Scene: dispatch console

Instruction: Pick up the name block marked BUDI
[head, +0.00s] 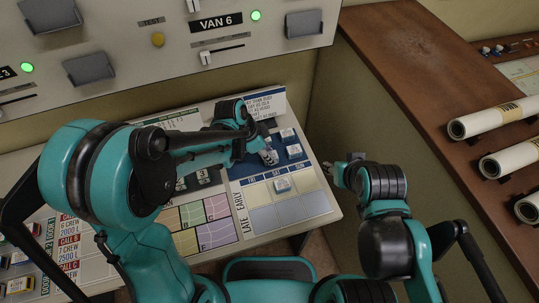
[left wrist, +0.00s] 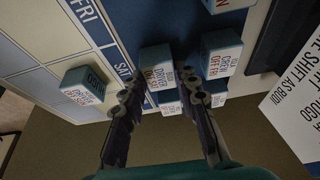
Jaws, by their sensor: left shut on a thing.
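Small blue-and-white name blocks stand on the dark blue strip of the roster board (head: 262,219). My left gripper (head: 265,155) reaches down among them. In the left wrist view, its fingers stand on either side of one name block (left wrist: 157,68) and are shut on it. The lettering there is too small to read surely as BUDI. Another block (left wrist: 221,50) stands just to its right, and one more (left wrist: 85,84) sits apart on the pale grid; in the head view it is a block (head: 282,185) below the day headings. My right gripper (head: 345,168) is off the board's right edge, apart from the blocks.
A printed notice card (head: 265,103) stands behind the board. Coloured squares (head: 203,223) lie left of the roster. The console panel (head: 175,60) rises at the back. Rolled papers (head: 492,119) lie on the brown side counter (head: 410,75). The board's lower pale cells are clear.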

